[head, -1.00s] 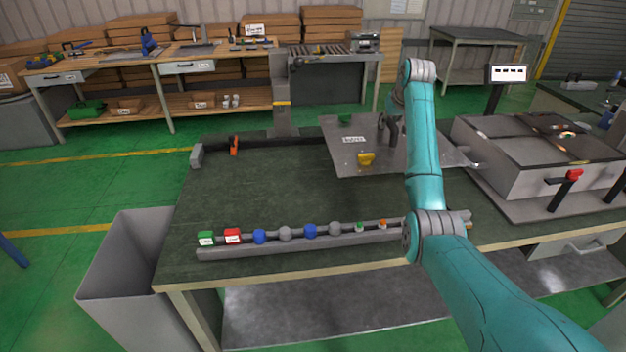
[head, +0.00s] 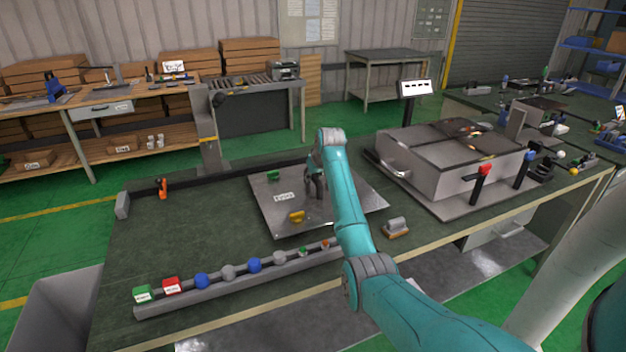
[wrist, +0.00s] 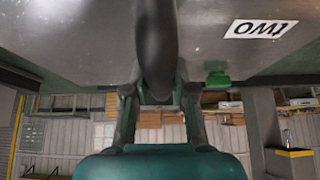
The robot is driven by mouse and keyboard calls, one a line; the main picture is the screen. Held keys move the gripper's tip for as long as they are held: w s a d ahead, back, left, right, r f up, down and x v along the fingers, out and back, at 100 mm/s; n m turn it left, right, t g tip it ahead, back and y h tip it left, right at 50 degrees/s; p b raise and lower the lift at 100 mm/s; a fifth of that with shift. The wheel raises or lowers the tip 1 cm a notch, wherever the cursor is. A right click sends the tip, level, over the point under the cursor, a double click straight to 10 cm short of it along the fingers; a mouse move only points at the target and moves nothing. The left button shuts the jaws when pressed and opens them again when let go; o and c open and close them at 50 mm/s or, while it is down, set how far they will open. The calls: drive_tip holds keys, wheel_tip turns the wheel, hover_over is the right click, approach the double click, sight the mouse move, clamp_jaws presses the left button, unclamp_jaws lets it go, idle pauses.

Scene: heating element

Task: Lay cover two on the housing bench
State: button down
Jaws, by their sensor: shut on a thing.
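Cover two is a flat grey metal plate (head: 265,215) with a white label, a green clip (head: 273,176) and a yellow clip (head: 297,217). My gripper (head: 315,188) is shut on its dark upright handle, near the plate's middle. In the wrist view the plate (wrist: 70,40) fills the top, with the label reading "TWO" and the handle (wrist: 157,50) between my fingers. The plate looks level over the dark-topped housing bench (head: 200,235). I cannot tell whether it touches the bench.
A grey box-like housing (head: 450,175) with dark top plates stands to the right. A rail (head: 240,280) with coloured blocks and balls runs along the front. A small grey-and-wood block (head: 397,226) lies right of my arm.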

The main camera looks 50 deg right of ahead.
drive_tip(key=shift+f, duration=0.3)
drive_tip(key=c, duration=1)
unclamp_jaws()
drive_tip(key=shift+f, duration=0.25)
drive_tip(key=shift+o, duration=0.2)
drive_tip(key=shift+r, duration=0.1)
drive_tip(key=v, duration=1.1)
drive_tip(key=shift+s+a+r, duration=0.1)
drive_tip(key=shift+s+r, duration=0.1)
drive_tip(key=shift+r, duration=0.2)
drive_tip(key=shift+a, duration=0.15)
